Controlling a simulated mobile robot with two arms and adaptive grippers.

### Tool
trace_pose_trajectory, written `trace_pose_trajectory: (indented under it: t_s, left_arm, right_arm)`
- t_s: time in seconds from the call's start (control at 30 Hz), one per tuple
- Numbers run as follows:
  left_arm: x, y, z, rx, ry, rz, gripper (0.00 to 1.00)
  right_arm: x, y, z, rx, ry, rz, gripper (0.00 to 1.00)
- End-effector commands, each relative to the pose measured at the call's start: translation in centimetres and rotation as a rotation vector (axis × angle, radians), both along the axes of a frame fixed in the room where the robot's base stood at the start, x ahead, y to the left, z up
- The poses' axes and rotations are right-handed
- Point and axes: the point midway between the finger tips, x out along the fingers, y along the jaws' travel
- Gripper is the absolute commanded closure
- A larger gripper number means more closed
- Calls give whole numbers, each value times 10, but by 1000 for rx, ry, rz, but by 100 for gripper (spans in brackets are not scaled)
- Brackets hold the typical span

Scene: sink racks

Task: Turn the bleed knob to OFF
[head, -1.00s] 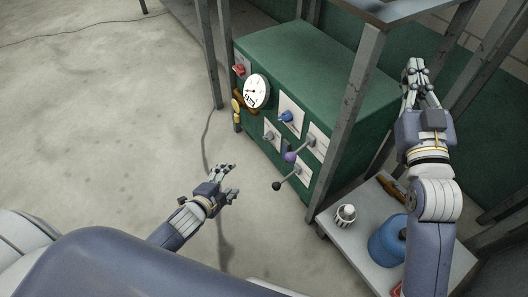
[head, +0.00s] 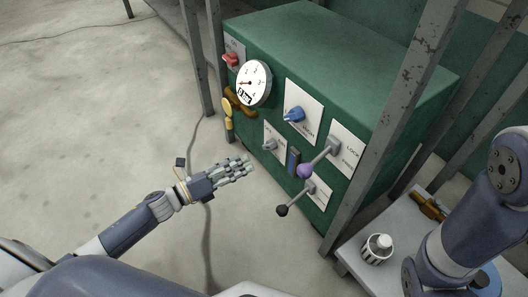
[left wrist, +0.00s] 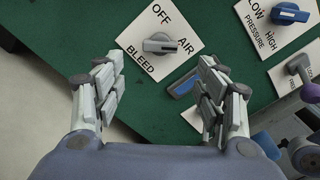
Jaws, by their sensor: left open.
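The bleed knob (head: 270,146) is a small grey knob on a white plate, low on the front of the green cabinet. In the left wrist view the bleed knob (left wrist: 160,45) lies roughly level, between the words OFF at upper left and AIR at right, with BLEED below. I cannot tell exactly which mark it points to. My left gripper (head: 247,168) is in front of the cabinet, just left of and below the knob. In the left wrist view the left gripper (left wrist: 158,80) is open and empty, its fingers apart and not touching the knob. My right gripper is out of view.
Close to the bleed knob are a blue pressure knob (head: 293,115), a purple-ended lever (head: 304,171) and a black-ended lever (head: 282,210). A round gauge (head: 254,83) and a red switch (head: 230,60) sit at left. A frame post (head: 398,110) stands at right.

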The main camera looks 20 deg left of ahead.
Motion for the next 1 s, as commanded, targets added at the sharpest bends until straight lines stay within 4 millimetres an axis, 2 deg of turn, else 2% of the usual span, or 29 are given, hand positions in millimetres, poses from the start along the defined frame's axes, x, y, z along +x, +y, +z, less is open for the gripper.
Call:
trace_pose_trajectory:
  t_s: [0.3, 0.5, 0.7, 0.97, 1.0]
  left_arm:
    - [47, -35, -2, -1, -4, 1, 35]
    - [66, -50, -1, -2, -1, 3, 35]
    - [73, -56, 0, -2, 2, 3, 35]
    - [73, -56, 1, -2, 2, 4, 35]
    - [73, -56, 0, -2, 2, 4, 44]
  right_arm:
    - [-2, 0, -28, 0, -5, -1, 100]
    - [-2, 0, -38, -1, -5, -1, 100]
    - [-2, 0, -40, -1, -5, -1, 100]
    - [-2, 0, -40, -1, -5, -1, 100]
    - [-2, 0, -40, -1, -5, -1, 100]
